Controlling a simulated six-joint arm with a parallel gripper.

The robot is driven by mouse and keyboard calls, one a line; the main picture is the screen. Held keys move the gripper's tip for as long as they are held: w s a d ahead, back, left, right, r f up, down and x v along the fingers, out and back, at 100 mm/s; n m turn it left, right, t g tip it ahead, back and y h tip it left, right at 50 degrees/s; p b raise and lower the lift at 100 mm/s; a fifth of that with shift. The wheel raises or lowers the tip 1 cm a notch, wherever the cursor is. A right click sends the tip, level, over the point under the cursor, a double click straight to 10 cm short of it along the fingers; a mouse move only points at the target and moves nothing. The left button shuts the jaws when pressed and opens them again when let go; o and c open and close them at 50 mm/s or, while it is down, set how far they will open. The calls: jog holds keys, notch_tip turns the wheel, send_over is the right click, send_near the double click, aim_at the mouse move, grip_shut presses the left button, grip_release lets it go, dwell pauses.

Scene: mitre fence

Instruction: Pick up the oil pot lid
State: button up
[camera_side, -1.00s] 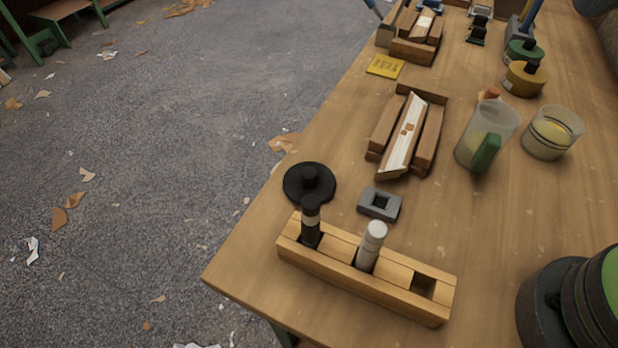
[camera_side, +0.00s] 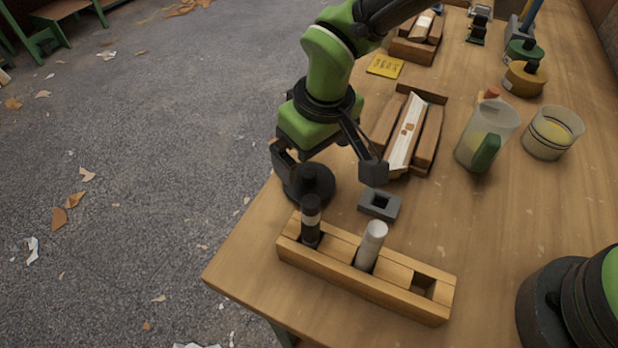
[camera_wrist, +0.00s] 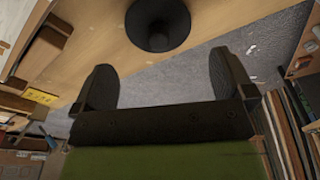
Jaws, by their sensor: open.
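A black round lid with a raised knob, which looks like the oil pot lid (camera_side: 315,188), lies on the wooden bench (camera_side: 240,270) near its left edge, behind the wooden rack. My gripper (camera_side: 328,168) is open and empty over that area, with its left finger overlapping the lid's left rear part in the side view. In the wrist view the lid (camera_wrist: 158,24) is at the top centre, ahead of the open gripper (camera_wrist: 164,85) and not between its fingers. The exact height above the lid is hard to tell.
A wooden rack (camera_side: 340,276) holds a black-topped and a white cylinder just in front of the lid. A grey square block (camera_side: 380,204) lies to its right. A mitre box (camera_side: 428,140), a jug (camera_side: 487,132) and a glass cup (camera_side: 552,132) stand further right.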

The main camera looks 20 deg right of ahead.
aim_at(309, 172)
jog(key=f, duration=0.3)
jog(key=w+f, duration=0.1)
jog(key=f, duration=0.3)
jog(key=shift+w+a, duration=0.15)
jog(key=shift+w, duration=0.05)
jog(key=shift+r, duration=0.1)
jog(key=c, duration=0.6)
